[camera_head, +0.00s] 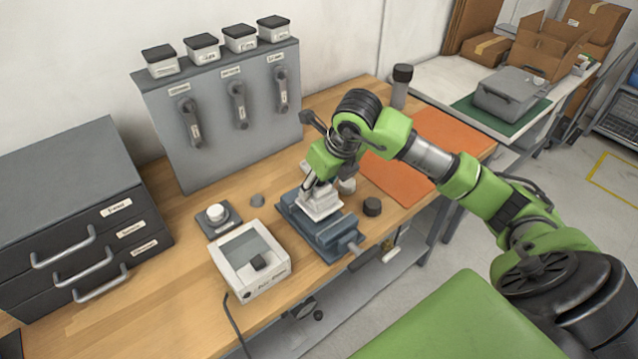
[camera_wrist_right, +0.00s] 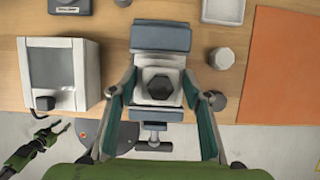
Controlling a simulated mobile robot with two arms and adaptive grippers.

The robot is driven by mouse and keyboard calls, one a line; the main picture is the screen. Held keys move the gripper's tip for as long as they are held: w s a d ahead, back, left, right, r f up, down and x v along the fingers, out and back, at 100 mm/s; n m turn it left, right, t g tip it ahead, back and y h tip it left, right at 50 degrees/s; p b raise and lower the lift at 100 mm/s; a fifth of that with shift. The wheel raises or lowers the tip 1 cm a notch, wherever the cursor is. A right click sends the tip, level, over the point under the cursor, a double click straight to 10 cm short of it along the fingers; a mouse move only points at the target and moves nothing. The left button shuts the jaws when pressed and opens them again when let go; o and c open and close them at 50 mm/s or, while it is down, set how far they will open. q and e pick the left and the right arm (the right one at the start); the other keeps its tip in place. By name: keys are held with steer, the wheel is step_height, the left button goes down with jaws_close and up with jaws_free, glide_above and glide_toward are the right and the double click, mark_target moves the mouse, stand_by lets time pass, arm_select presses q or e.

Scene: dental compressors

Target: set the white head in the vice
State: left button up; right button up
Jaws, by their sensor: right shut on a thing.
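The white head (camera_head: 321,203) is a pale block, with a dark hexagonal part in its middle in the right wrist view (camera_wrist_right: 142,99). My right gripper (camera_head: 312,190) is shut on its two sides; the fingers also show in the right wrist view (camera_wrist_right: 158,84). The blue-grey vice (camera_head: 329,244) is directly below the head. In the right wrist view its jaws (camera_wrist_right: 161,37) lie beyond and nearer than the head. I cannot tell whether the head touches the vice. My left gripper (camera_wrist_right: 54,132) shows small at the lower left of the right wrist view; its opening is unclear.
A white device (camera_head: 249,285) stands left of the vice, with a small round-topped unit (camera_head: 217,217) behind it. An orange mat (camera_head: 403,180) lies farther right. Drawers (camera_head: 80,235) fill the left end.

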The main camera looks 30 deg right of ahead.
steer(key=shift+f+b, duration=0.2)
steer(key=shift+b, duration=0.5)
stand_by(1.1)
steer(key=shift+f+b, duration=1.5)
steer(key=shift+b, duration=0.1)
stand_by(0.8)
steer(key=shift+f+b, duration=0.1)
steer(key=shift+b, duration=0.2)
stand_by(0.7)
steer(key=o, duration=2.1)
steer(key=shift+s+f, duration=0.1)
steer(key=shift+f, duration=0.05)
